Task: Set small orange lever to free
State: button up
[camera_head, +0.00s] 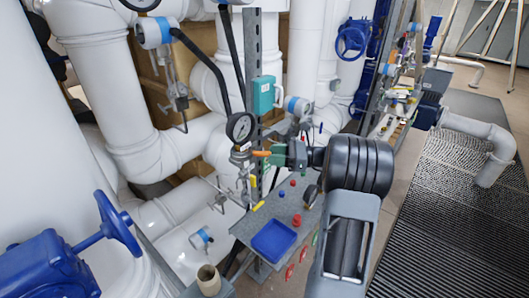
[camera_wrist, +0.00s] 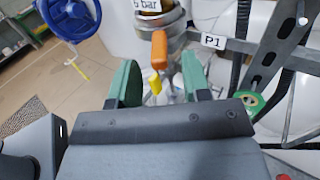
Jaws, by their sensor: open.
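The small orange lever (camera_wrist: 159,50) stands upright in the wrist view, below the gauge (camera_wrist: 158,8) and left of the P1 label (camera_wrist: 213,41). In the head view the orange lever (camera_head: 261,154) shows just left of my gripper's tip, below the dial gauge (camera_head: 240,128). My gripper (camera_wrist: 160,84) is open, with its two green fingers on either side of the lever's line. The lever appears between and just beyond the fingertips; I cannot tell whether they touch it. A yellow lever (camera_wrist: 155,85) hangs lower, between the fingers. In the head view my gripper (camera_head: 276,154) is partly hidden by my arm.
A panel with a blue tray (camera_head: 274,240) and red knobs (camera_head: 297,220) lies below my arm. Thick white pipes (camera_head: 105,90) fill the left. A blue handwheel (camera_head: 118,222) stands at lower left. A metal strut (camera_wrist: 285,50) crosses the wrist view.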

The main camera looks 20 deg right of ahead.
aim_at(265, 152)
jog(key=shift+x, duration=1.85)
jog(key=shift+c, duration=0.4)
grip_shut()
